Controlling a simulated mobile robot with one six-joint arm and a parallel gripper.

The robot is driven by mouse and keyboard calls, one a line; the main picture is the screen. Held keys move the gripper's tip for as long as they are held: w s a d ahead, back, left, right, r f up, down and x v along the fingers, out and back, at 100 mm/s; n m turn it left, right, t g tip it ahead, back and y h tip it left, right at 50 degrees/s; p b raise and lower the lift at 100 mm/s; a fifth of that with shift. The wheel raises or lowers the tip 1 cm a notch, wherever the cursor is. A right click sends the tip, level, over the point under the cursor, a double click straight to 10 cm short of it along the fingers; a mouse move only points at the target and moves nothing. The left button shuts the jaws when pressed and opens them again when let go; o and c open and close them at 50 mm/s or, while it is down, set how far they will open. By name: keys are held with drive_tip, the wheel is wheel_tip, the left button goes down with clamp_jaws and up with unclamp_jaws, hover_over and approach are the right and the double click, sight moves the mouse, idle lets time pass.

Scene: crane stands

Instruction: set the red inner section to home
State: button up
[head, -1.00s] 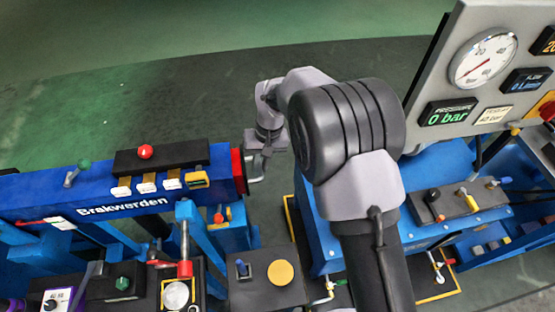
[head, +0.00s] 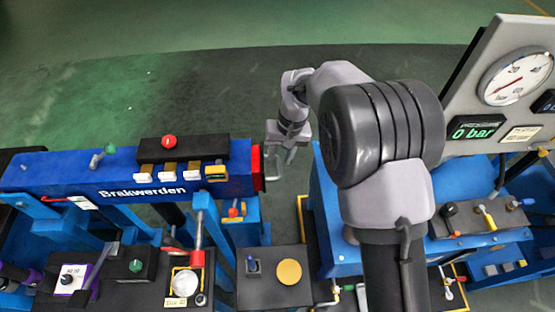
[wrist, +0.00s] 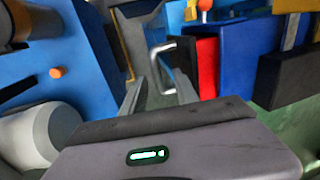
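The red inner section (head: 257,167) shows as a short red end at the right of the blue boom marked Brakwerden (head: 215,186). A bent metal handle (head: 275,177) sticks out from it. My gripper (head: 288,146) hangs just right of and beyond this end. In the wrist view the red section (wrist: 207,68) lies to the right of my gripper (wrist: 160,90), whose two fingers are apart. The handle (wrist: 160,50) appears ahead, between and beyond the fingertips; I cannot tell if they touch. Nothing is seen held.
A black box with a red knob (head: 169,142) and several levers sit on the boom. A black panel with a yellow disc (head: 289,272) is in front. A grey gauge panel (head: 495,125) stands at right. The green floor behind is clear.

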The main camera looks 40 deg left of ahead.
wheel_tip(320, 180, up, 14)
drive_tip(key=w+d+p, duration=0.1)
drive_tip(key=d+p, duration=0.1)
drive_tip(key=p, duration=0.2)
drive_tip(key=shift+w+r, duration=0.15)
drive_tip(key=shift+w, duration=0.15)
